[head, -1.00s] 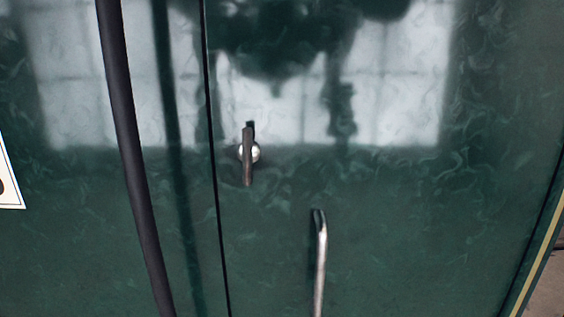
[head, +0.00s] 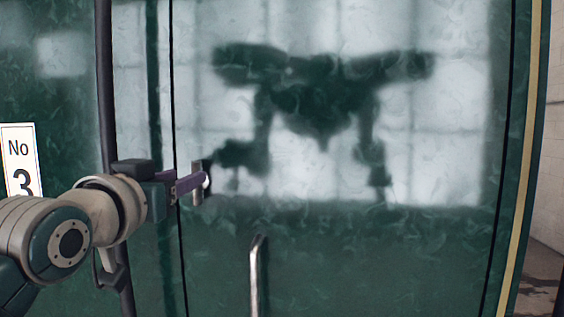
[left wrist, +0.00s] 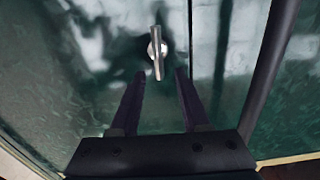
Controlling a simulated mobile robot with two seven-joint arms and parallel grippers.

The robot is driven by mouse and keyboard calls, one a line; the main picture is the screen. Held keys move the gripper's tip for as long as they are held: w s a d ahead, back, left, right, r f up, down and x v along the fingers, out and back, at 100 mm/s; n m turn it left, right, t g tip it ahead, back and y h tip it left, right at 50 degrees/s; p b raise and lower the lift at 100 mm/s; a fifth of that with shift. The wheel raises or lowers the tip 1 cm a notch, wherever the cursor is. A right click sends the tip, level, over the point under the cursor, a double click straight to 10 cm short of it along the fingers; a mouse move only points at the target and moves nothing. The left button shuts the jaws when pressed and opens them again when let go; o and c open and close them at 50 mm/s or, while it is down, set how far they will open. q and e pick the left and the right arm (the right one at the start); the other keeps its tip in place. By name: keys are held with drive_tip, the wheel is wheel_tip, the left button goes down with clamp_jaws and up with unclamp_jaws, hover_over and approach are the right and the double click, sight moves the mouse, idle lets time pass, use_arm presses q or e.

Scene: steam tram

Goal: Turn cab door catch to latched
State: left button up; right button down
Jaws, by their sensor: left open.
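The cab door catch (head: 197,184) is a small metal bar on a round boss, on the dark green door (head: 350,260). Its bar stands upright in the head view, just right of the door's edge seam. My left gripper (head: 190,184) reaches in from the left at the catch's height and partly covers it. In the left wrist view the catch (left wrist: 157,52) lies ahead of my open, empty fingers (left wrist: 160,78), centred in line with the gap. I cannot tell whether they touch it. My right gripper is out of view.
A dark vertical handrail (head: 104,80) runs left of the catch, behind my left arm. A metal door handle (head: 254,280) stands below and right. A "No 3" plate (head: 18,160) is at far left. The glossy door carries reflections.

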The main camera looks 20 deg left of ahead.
sight(203, 190)
use_arm(q)
drive_tip(key=shift+p+x, duration=0.45)
drive_tip(key=shift+x, duration=1.2)
drive_tip(key=shift+d, duration=0.1)
clamp_jaws()
